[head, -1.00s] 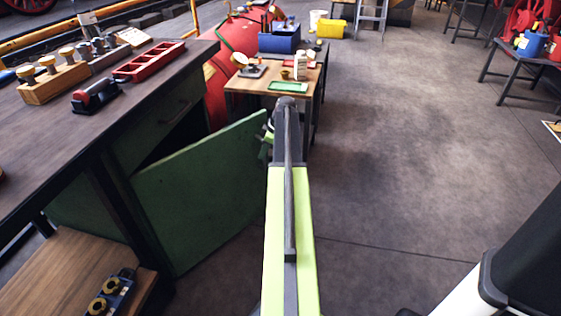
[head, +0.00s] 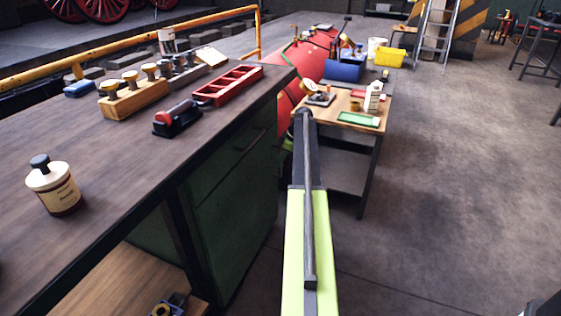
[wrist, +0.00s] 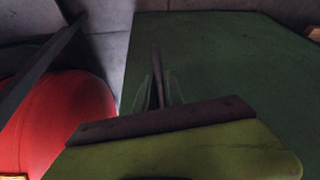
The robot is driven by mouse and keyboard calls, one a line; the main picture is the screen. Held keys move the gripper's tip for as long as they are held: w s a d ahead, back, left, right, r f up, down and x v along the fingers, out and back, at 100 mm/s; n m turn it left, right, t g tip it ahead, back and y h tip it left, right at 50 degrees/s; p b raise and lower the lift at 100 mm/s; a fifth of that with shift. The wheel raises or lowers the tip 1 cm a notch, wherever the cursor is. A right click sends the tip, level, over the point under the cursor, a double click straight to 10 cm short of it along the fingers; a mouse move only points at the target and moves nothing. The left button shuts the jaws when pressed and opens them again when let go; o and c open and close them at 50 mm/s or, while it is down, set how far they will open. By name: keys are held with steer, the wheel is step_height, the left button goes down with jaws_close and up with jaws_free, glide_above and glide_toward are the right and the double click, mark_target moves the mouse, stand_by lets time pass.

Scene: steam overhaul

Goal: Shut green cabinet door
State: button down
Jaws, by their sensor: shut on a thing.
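The green cabinet door (head: 235,215) hangs below the drawer of the dark workbench in the head view. It looks nearly in line with the cabinet front; a small remaining gap cannot be judged. In the wrist view the door (wrist: 235,70) fills the right side as a green panel. My gripper (wrist: 162,92) is at the door, its fingers closed around a thin dark bar (wrist: 157,62) that looks like the door's handle. In the head view my arm hides most of the gripper, near the door's far edge.
The workbench top (head: 110,175) holds a jar (head: 55,190), a red tray (head: 228,86) and a wooden block with knobs (head: 133,95). A small wooden table (head: 340,112) and a red boiler (head: 312,62) stand just beyond my gripper.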

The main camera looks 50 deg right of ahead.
steer(key=shift+w+r, duration=0.1)
steer(key=shift+w, duration=0.4)
steer(key=c, duration=1.5)
jaws_free()
steer(key=shift+o, duration=0.2)
steer(key=shift+s, duration=0.1)
steer(key=p+v, duration=1.6)
steer(key=v, duration=0.1)
steer(key=shift+a, duration=0.1)
